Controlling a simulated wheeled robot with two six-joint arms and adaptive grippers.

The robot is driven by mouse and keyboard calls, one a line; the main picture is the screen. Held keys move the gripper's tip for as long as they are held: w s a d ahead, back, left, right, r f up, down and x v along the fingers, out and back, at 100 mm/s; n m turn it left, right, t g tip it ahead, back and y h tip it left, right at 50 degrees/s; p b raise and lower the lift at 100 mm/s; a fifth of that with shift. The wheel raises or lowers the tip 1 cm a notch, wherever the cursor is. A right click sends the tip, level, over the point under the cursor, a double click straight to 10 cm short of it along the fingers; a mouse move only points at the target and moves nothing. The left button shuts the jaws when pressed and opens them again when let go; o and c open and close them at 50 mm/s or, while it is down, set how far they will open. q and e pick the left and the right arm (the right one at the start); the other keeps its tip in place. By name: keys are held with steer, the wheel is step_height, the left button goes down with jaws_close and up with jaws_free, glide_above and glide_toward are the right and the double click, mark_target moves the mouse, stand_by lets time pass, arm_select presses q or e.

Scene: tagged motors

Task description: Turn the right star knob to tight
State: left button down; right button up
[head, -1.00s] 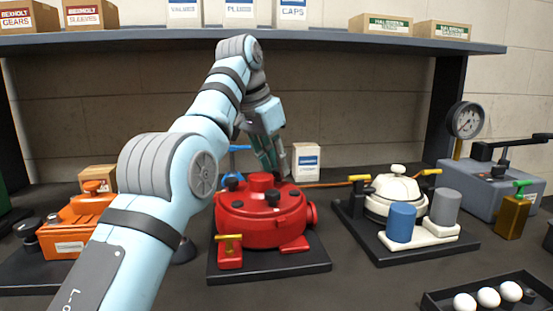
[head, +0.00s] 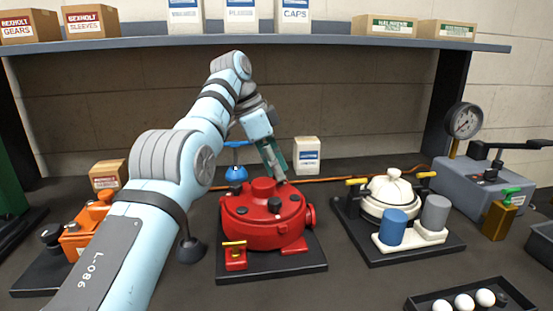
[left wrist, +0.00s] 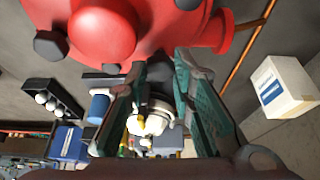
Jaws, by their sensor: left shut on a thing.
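The red motor housing (head: 262,228) stands on a black base plate in the middle of the bench in the head view. It has a raised round red cap (head: 263,188) and black star knobs around its top, one at the left (head: 235,188) and one at the front (head: 274,206). My left gripper (head: 281,178) points down at the right rear of the housing. My right gripper is not in view.
A white motor (head: 392,192) with blue and grey cylinders stands at the right. An orange motor (head: 78,235) is at the left, partly behind my arm. A white box (head: 306,155) and an orange cable lie behind. A tray (head: 420,303) of white balls is at front right.

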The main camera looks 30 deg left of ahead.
arm_select(q)
steer(key=shift+r, duration=0.15)
steer(key=c, duration=1.4)
jaws_free()
steer(key=shift+o, duration=0.2)
